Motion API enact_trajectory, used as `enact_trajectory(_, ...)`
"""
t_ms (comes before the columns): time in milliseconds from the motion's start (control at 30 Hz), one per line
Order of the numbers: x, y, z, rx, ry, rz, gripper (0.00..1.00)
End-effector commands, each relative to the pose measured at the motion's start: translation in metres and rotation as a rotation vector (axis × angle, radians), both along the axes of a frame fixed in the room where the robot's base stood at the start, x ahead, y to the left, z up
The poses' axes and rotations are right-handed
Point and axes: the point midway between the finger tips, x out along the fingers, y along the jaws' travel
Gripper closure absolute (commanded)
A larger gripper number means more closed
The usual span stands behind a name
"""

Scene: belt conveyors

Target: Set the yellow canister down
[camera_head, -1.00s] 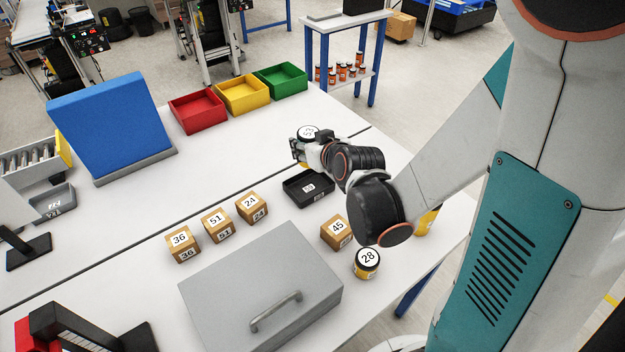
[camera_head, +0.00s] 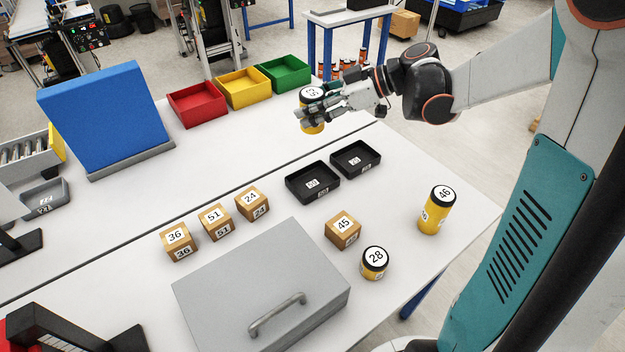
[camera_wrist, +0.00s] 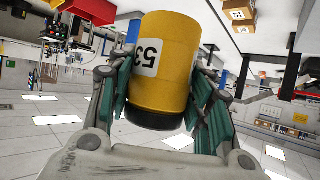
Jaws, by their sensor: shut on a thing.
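My gripper (camera_head: 318,108) is shut on the yellow canister (camera_head: 312,124), which has a black top with a white number label. The canister is upright in the head view, near the far right part of the table, to the right of the green bin. It appears raised above the tabletop. In the wrist view the yellow canister (camera_wrist: 165,60) sits between the two fingers and looks upside down, its label reading 53. Two other yellow canisters stand on the table: a tall one marked 46 (camera_head: 436,212) and a short one marked 28 (camera_head: 374,264).
Two black trays (camera_head: 336,184) (camera_head: 378,164) lie in the middle right. Cardboard boxes marked 36 (camera_head: 180,246), 51 (camera_head: 216,226), 24 (camera_head: 250,206) and 45 (camera_head: 342,234) stand nearby. Red (camera_head: 197,118), yellow (camera_head: 244,100) and green (camera_head: 286,86) bins line the far edge. A grey lidded case (camera_head: 230,290) lies in front.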

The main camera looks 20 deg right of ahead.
Motion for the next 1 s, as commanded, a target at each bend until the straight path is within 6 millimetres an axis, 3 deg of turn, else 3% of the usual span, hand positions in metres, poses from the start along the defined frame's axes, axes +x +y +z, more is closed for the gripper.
enact_trajectory(600,-0.001,0.000,-0.138,0.000,0.001,0.006,0.87)
enact_trajectory(1000,-0.001,0.000,-0.172,0.000,0.001,0.006,0.87)
